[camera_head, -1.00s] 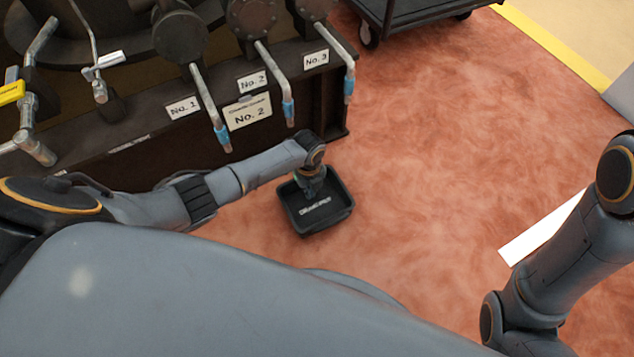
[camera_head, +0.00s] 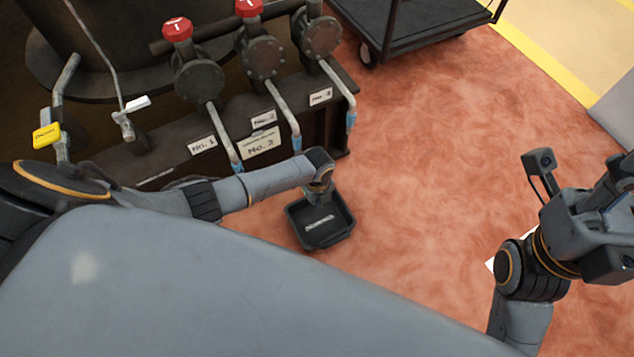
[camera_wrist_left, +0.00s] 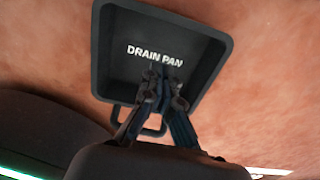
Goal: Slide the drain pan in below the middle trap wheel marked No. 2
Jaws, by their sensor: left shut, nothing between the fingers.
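The black square drain pan (camera_head: 343,219) sits on the red floor in front of the dark trap frame, right of and nearer than the No. 2 pipe end. In the left wrist view its floor reads DRAIN PAN (camera_wrist_left: 110,60), and a loop handle shows on its near side. My left gripper (camera_head: 319,199) is over the pan's far side. Its fingers (camera_wrist_left: 163,80) are shut and empty, over the pan's near edge in the wrist view; I cannot tell if they touch it. The middle trap (camera_head: 262,58) has a red wheel (camera_head: 249,7) and a pipe bending down to a blue tip.
The No. 1 trap (camera_head: 198,82) and No. 3 trap (camera_head: 321,38) flank it. A plate reading No. 2 (camera_head: 260,144) hangs on the frame. A black cart (camera_head: 410,25) stands behind. My right gripper's body is at the right edge, fingers unclear. Floor right of the pan is clear.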

